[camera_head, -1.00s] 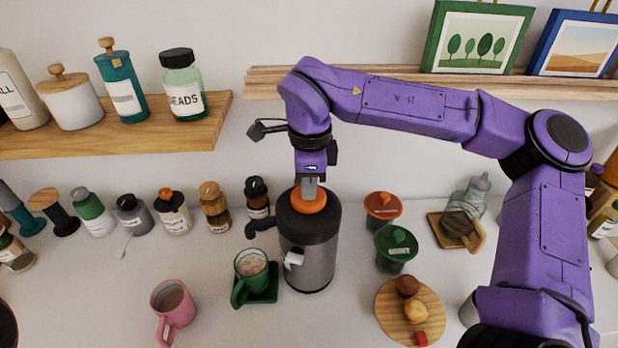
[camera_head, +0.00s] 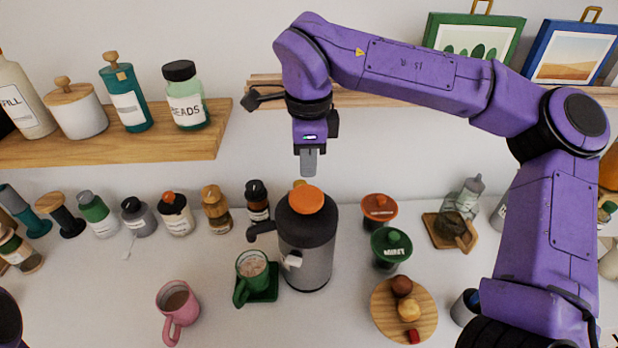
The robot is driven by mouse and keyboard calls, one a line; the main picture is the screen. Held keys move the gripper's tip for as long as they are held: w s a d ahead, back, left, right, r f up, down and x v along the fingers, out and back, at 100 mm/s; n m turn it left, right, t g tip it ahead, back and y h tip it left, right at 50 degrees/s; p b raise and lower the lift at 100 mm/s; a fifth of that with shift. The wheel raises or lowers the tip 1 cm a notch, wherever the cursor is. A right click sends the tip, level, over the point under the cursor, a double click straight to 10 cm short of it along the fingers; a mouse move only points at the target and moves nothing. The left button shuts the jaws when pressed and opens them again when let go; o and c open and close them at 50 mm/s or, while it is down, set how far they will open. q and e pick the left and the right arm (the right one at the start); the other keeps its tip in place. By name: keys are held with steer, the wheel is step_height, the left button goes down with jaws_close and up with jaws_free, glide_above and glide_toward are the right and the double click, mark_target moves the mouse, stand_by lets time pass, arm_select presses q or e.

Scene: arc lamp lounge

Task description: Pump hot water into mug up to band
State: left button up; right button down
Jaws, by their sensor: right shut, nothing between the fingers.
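A grey and black pump flask (camera_head: 307,250) with an orange top button (camera_head: 306,200) stands on the counter, its spout pointing left. A green mug (camera_head: 251,272) with contents showing inside stands on a green coaster (camera_head: 268,290) below the spout. The band on the mug cannot be made out. A pink mug (camera_head: 178,307) with brown contents stands further left. My right gripper (camera_head: 308,172) is shut and empty, above the orange button and apart from it. My left gripper is not in view.
Several bottles and jars line the wall at left, such as an amber one (camera_head: 215,210). A lidded green mint jar (camera_head: 390,248) and a round board (camera_head: 404,318) stand right of the flask. A wooden shelf (camera_head: 180,145) juts out at upper left.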

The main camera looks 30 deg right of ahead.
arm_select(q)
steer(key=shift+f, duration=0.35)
arm_select(e)
step_height(320, 180, up, 6)
steer(key=shift+a+f, duration=0.1)
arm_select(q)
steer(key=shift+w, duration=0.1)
